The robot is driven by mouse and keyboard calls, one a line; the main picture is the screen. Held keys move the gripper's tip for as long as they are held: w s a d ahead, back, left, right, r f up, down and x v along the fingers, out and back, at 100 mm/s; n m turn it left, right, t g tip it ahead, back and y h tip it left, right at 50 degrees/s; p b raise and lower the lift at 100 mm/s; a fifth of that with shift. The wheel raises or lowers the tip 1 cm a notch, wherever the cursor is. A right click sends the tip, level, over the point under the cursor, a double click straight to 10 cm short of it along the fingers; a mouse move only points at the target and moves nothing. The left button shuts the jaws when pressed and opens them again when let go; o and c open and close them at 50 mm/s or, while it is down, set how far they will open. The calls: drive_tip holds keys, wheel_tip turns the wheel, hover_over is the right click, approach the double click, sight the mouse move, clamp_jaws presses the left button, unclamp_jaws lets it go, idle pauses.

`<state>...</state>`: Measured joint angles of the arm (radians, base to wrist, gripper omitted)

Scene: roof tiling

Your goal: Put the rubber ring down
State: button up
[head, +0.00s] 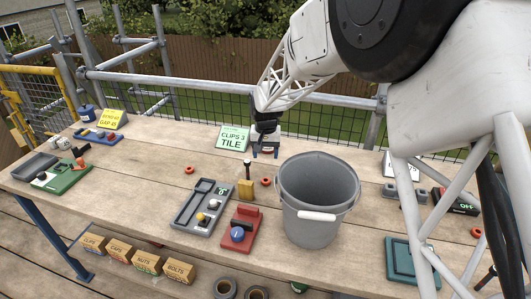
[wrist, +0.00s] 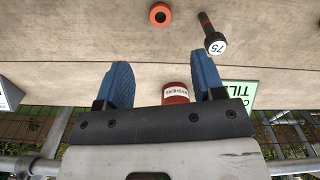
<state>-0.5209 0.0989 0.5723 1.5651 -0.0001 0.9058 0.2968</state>
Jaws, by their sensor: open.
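My gripper (head: 265,152) is open and hangs over the back of the bench, beside the green sign. In the wrist view its two blue fingers (wrist: 165,85) stand apart with no ring between them. An orange-red ring (wrist: 160,14) with a dark hole lies flat on the bench at the top of the wrist view, clear of the fingertips. In the head view similar rings lie in front of my gripper (head: 266,181), to the left (head: 189,169) and at the right (head: 476,232). I cannot tell which of them the task means.
A red labelled tin (wrist: 176,92) shows beyond the finger gap. A green sign (head: 232,138) stands left of my gripper.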

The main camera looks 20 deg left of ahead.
drive_tip(key=shift+o, duration=0.2)
drive_tip(key=shift+f, duration=0.1)
drive_tip(key=n+t, duration=0.2)
approach(266, 180)
drive_tip(key=shift+w+d+f+y, duration=0.25)
drive_tip(key=shift+f+y, duration=0.15)
drive_tip(key=shift+f, duration=0.1)
drive_tip(key=shift+w+a+f, duration=0.1)
drive_tip(key=shift+w+f, duration=0.1)
drive_tip(key=shift+f, duration=1.05)
drive_tip(key=shift+f, duration=0.1)
drive_tip(key=shift+w+a+f, duration=0.1)
drive_tip(key=shift+w+f, duration=0.1)
drive_tip(key=shift+f, duration=1.05)
drive_tip(key=shift+w+a+f, duration=0.1)
drive_tip(key=shift+w+f, duration=0.05)
drive_tip(key=shift+f, duration=1.1)
drive_tip(key=shift+c, duration=0.2)
